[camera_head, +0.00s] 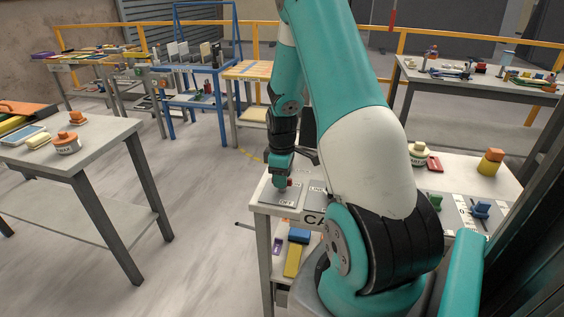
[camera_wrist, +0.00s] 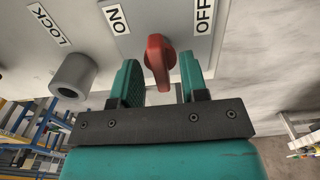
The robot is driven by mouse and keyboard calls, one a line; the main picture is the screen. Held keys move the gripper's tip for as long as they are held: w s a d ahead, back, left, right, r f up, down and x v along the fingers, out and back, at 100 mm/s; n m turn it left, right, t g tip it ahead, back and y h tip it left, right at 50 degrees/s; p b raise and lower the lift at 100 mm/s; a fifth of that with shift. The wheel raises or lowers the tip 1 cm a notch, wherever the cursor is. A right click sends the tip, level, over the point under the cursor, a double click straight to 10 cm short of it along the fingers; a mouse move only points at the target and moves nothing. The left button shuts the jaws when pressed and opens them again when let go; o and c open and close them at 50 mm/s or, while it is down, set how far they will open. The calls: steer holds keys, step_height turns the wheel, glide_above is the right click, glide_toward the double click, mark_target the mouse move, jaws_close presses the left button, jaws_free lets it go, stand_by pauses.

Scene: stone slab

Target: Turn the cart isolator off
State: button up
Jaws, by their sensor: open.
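The cart isolator is a red rotary handle (camera_wrist: 158,62) on a grey panel (camera_wrist: 180,18) in the wrist view. The ON label (camera_wrist: 117,19) is to the left of the handle and the OFF label (camera_wrist: 204,16) to its right. The handle's long part points roughly straight down the picture, between my gripper's fingers. My gripper (camera_wrist: 160,80) is open, with one teal finger on each side of the handle. I cannot tell whether either finger touches it. In the head view my gripper (camera_head: 283,182) is over the panel (camera_head: 280,196) at the cart's near left corner, and only a bit of red shows.
A grey cylinder (camera_wrist: 74,75) sticks out by the LOCK label (camera_wrist: 51,22), left of the handle. The cart top (camera_head: 460,170) also holds a green-handled part (camera_head: 434,200), a blue-handled part (camera_head: 481,209) and an orange-topped item (camera_head: 490,161). Open floor lies left of the cart.

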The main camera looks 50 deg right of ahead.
step_height(320, 180, up, 17)
steer(key=b, duration=0.1)
stand_by(0.7)
steer(key=s+a+r+n+t+y, duration=0.1)
steer(key=a+r, duration=0.1)
steer(key=a, duration=1.1)
steer(key=s+a+r+n+y, duration=0.1)
steer(key=a+r, duration=0.1)
steer(key=a, duration=1)
steer(key=s+a+g+y, duration=0.1)
steer(key=s+a+y, duration=0.1)
steer(key=s+a, duration=1.1)
steer(key=shift+s+a+r, duration=0.15)
steer(key=shift+a+r, duration=0.15)
steer(key=shift+a, duration=0.1)
steer(key=shift+d, duration=0.1)
